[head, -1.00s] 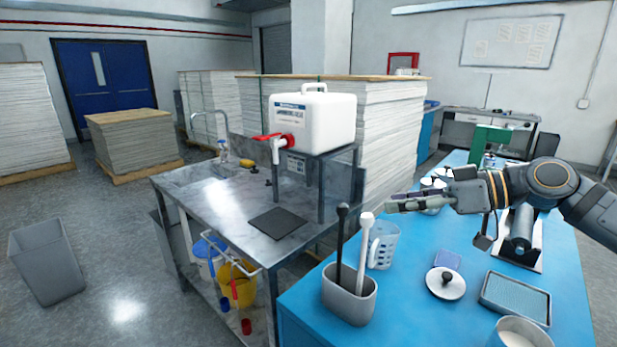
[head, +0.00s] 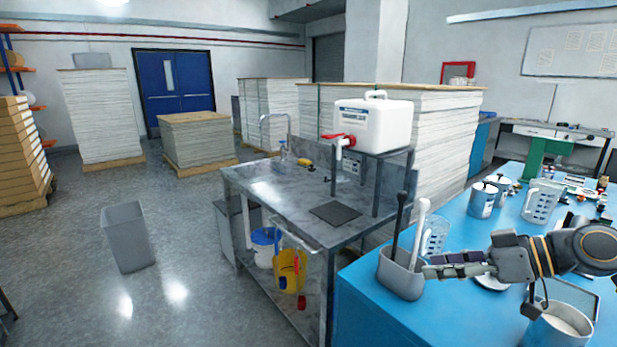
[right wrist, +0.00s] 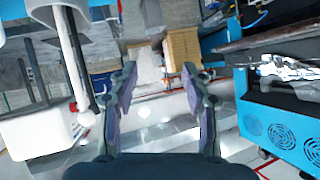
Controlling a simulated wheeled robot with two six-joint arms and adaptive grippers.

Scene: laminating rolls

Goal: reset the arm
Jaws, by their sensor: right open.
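My right gripper (head: 455,268) comes in from the right of the head view, pointing left above the blue table (head: 362,300). Its fingers overlap the picture of the grey holder (head: 400,277) with a black and a white stirrer. In the right wrist view the two fingers (right wrist: 158,92) are spread apart with nothing between them. My left gripper does not show in the head view.
Measuring jugs (head: 541,203) and a blue-and-white can (head: 483,200) stand on the blue table. A metal bench (head: 290,198) with a white container (head: 372,124) on a stand is to the left. A grey bin (head: 128,238) stands on open floor.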

